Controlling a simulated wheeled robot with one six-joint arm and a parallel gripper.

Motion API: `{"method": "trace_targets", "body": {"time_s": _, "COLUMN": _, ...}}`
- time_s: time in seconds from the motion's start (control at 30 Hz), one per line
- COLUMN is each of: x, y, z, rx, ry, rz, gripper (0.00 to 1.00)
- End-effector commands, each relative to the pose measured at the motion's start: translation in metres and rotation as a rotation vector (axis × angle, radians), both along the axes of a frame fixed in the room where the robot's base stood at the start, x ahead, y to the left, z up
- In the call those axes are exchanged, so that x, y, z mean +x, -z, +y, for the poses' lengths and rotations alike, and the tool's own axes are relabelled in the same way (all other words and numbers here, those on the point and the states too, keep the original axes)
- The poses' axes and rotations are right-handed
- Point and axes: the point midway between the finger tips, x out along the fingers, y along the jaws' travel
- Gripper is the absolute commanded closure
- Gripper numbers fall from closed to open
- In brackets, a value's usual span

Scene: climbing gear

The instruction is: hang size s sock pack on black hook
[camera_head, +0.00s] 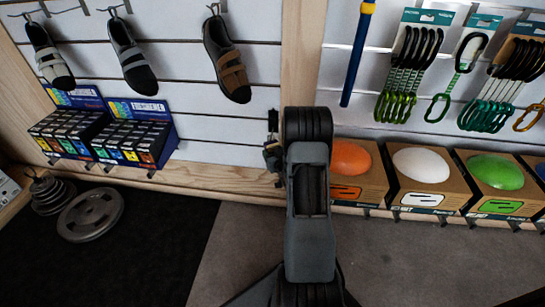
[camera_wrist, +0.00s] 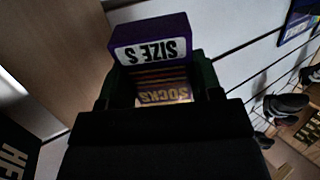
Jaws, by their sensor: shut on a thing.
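The size S sock pack (camera_wrist: 152,42) shows in the wrist view as a purple pack with a white "SIZE S" label, upside down in the picture. Gold "SOCKS" lettering is on its lower part. My gripper (camera_wrist: 158,92) is shut on the pack, one finger on each side. In the head view the pack cannot be made out, and my gripper (camera_head: 272,150) is mostly hidden behind my arm, in front of the slatted wall. Dark hooks, one of them above the middle shoe (camera_head: 115,9), show at the top left of the head view. I cannot tell which is the black hook.
Several climbing shoes (camera_head: 134,62) hang on the wall at left, above small blue boxes (camera_head: 140,135). Quickdraws (camera_head: 408,75) hang at right above boxed coloured domes (camera_head: 420,165). Weight plates (camera_head: 90,213) lie on the floor. A wooden post (camera_head: 300,50) stands behind my arm.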

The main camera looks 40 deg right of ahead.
Motion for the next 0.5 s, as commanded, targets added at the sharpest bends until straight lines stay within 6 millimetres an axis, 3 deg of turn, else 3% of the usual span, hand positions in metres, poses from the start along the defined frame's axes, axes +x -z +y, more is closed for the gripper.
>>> {"method": "trace_targets", "body": {"time_s": 0.5, "x": 0.013, "y": 0.01, "z": -0.013, "rx": 0.0, "ry": 0.0, "rz": -0.001, "gripper": 0.65}}
